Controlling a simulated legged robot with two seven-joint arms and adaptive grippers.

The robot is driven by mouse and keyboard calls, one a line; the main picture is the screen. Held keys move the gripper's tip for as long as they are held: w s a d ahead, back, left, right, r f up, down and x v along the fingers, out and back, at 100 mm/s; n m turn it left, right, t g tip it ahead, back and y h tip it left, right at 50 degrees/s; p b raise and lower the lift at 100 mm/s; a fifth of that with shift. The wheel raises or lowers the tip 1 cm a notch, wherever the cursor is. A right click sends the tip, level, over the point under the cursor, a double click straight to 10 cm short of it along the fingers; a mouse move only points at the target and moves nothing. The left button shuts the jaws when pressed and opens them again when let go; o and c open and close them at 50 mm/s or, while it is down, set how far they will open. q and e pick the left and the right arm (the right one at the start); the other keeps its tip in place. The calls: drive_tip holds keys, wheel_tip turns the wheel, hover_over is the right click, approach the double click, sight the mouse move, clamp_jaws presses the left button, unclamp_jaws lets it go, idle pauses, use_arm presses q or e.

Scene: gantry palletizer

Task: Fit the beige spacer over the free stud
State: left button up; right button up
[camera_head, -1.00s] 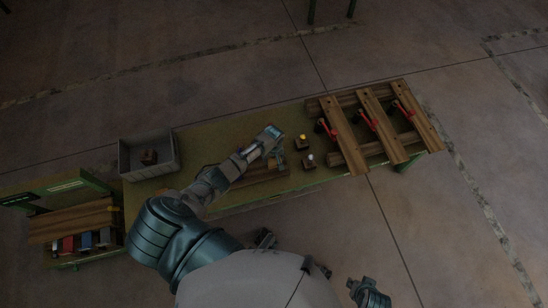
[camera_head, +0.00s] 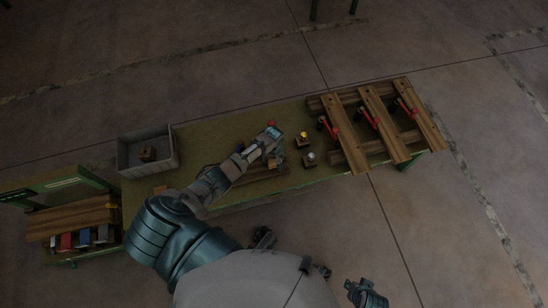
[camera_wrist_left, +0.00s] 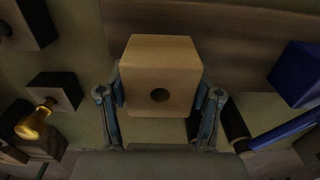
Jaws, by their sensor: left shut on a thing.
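The beige spacer (camera_wrist_left: 160,75), a block with a round dark hole in its near face, sits between the two fingers of my left gripper (camera_wrist_left: 160,108) in the left wrist view. The fingers are shut on its sides. In the head view my left gripper (camera_head: 273,140) is over the middle of the table, and the spacer is hard to make out there. I cannot pick out the free stud for certain. What I take for my right gripper (camera_head: 362,286) is at the lower right, small and dark, away from the table.
Small blocks with a yellow knob (camera_head: 303,135) and a pale knob (camera_head: 309,156) stand right of my left gripper. A wooden frame with red-handled clamps (camera_head: 371,118) is further right. A grey bin (camera_head: 174,150) is at left. A blue bar (camera_wrist_left: 285,130) lies close right of the spacer.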

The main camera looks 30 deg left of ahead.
use_arm(q)
drive_tip(key=shift+f+b, duration=0.3)
drive_tip(key=shift+f, duration=0.3)
drive_tip(key=o, duration=1.3)
wheel_tip(320, 180, up, 12)
drive_tip(key=shift+f, duration=0.1)
